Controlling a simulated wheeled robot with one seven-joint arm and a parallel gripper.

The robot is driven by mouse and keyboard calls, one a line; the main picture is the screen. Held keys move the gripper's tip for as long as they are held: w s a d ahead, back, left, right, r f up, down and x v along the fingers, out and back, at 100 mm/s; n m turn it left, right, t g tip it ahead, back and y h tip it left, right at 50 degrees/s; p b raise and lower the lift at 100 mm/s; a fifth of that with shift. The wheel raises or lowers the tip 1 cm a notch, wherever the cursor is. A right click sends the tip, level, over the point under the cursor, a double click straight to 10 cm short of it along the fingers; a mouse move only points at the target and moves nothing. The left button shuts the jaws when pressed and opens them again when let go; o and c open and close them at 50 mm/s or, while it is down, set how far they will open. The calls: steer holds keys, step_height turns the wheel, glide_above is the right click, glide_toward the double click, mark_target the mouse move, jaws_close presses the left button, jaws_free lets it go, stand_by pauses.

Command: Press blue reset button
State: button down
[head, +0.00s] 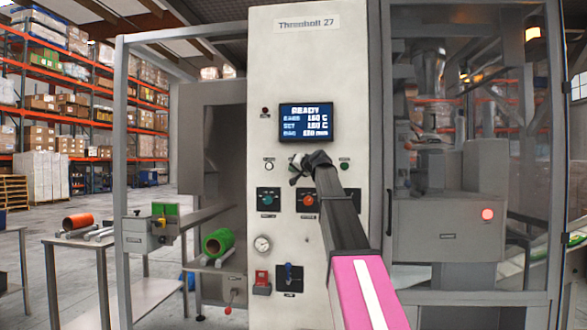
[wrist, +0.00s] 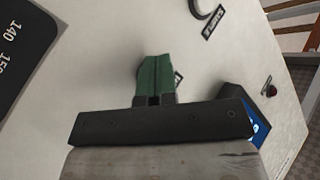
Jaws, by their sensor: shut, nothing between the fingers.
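The pale machine panel (head: 290,60) labelled Threnholt 27 stands in front of me. My gripper (head: 299,168) is in front of it, just below the display (head: 306,122). In the wrist view its green-tipped fingers (wrist: 154,78) are together and empty, with a partly covered label behind them. A white button (head: 269,165) is left of my gripper and a green one (head: 344,165) is right of it. I make out no blue button; my gripper covers the panel between these two. I cannot tell whether the fingers touch the panel.
A teal knob (head: 268,199) and a red knob (head: 308,199) sit below the buttons. A glazed enclosure (head: 470,120) stands right.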

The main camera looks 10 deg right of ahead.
steer(key=shift+s+a, duration=0.25)
steer(key=shift+s, duration=0.5)
steer(key=s, duration=0.1)
steer(key=s+a, duration=0.1)
steer(key=s, duration=0.2)
steer(key=shift+s+a, duration=0.25)
steer(key=shift+s, duration=0.15)
stand_by(0.7)
